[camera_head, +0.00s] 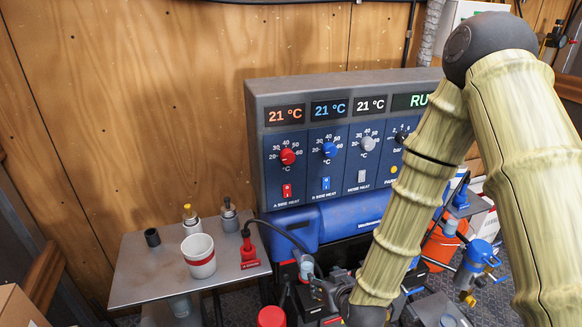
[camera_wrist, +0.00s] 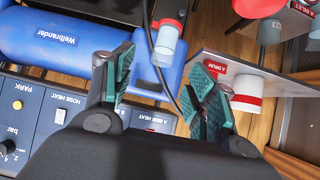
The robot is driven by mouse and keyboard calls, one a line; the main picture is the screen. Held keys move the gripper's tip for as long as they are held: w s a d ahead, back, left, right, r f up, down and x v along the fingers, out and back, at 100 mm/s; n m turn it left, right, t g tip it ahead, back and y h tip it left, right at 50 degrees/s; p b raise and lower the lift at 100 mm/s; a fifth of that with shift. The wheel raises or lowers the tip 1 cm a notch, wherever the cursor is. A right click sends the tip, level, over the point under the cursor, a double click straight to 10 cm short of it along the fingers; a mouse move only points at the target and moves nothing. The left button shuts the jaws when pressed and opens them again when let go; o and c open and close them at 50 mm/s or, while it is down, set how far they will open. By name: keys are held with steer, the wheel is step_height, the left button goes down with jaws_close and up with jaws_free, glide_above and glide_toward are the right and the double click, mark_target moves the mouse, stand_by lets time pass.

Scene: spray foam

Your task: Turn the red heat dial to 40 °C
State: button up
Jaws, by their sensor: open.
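The red heat dial (camera_head: 288,157) is the leftmost knob on the blue control panel (camera_head: 307,183), on a scale marked from 20 to 60 °C. The orange display (camera_head: 285,115) above it reads 21 °C. The dial's exact pointer direction is too small to read. My gripper (camera_wrist: 160,72) is open, with two green-padded fingers spread apart and nothing held between them. In the head view it is low in front of the machine, below the panel and apart from the dial. The red dial does not show in the wrist view.
Blue and grey dials (camera_head: 330,150) sit right of the red one, with switches below. A blue cylinder (camera_wrist: 52,38) juts out under the panel. A metal shelf (camera_head: 140,268) at left holds a white cup (camera_head: 199,255) and a red connector (camera_head: 249,252) with a black cable.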

steer(key=w+a+r+n+t+y+b, duration=0.1)
steer(key=w+a+r+t, duration=0.1)
steer(key=w+r, duration=0.35)
steer(key=w+a+r+t, duration=0.2)
steer(key=r, duration=0.7)
steer(key=n+t, duration=0.1)
steer(key=t, duration=0.2)
glide_toward(289, 159)
steer(key=shift+y, duration=0.4)
steer(key=p+x, duration=0.3)
steer(key=x, duration=0.4)
steer(key=shift+d, duration=0.2)
steer(key=shift+w+a+f, duration=0.1)
steer(key=shift+w+a, duration=0.1)
steer(key=shift+w, duration=0.5)
steer(key=c, duration=1.1)
